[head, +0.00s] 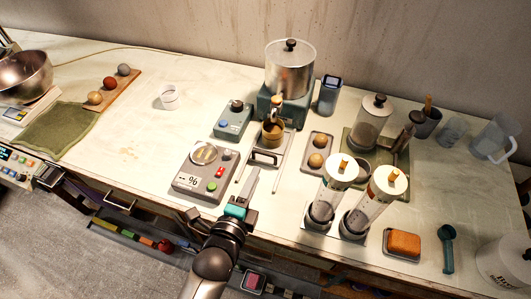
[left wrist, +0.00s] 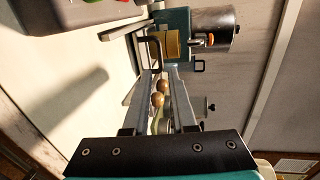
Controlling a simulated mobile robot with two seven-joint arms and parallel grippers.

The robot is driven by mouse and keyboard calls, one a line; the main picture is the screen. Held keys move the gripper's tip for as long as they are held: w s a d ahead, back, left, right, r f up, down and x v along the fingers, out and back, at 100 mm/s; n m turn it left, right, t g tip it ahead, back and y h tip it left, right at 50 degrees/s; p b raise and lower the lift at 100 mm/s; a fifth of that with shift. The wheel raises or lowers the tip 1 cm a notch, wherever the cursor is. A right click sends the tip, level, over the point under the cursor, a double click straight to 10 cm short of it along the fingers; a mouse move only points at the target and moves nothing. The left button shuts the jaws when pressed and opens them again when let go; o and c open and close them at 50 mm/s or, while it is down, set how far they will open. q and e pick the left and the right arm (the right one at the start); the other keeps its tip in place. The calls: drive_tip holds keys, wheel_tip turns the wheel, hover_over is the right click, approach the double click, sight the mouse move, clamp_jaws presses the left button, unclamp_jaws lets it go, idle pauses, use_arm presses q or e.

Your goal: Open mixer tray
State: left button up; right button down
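The mixer is a teal base (head: 262,102) with a large metal pot (head: 290,68) on top, at the back centre of the bench. Its low tray (head: 283,147) sticks out at the front, with a dark bar handle (head: 266,157) and a tan cup (head: 272,132) behind it. The handle also shows in the left wrist view (left wrist: 154,42), just beyond my fingertips. My left gripper (head: 250,180) is in front of the tray, pointing at the handle. Its two fingers (left wrist: 160,72) stand apart with nothing between them. My right gripper is not in view.
A grey scale (head: 205,172) stands close to the left of my gripper. A small tray with two brown balls (head: 316,160) lies right of the mixer tray. Two tilted clear cylinders (head: 334,190) stand at the front right. The bench left of the scale is mostly clear.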

sight(266, 153)
use_arm(q)
drive_tip(key=b+x, duration=0.1)
drive_tip(key=x, duration=0.8)
drive_tip(key=shift+w, duration=0.3)
clamp_jaws()
drive_tip(key=shift+d, duration=0.1)
idle(1.0)
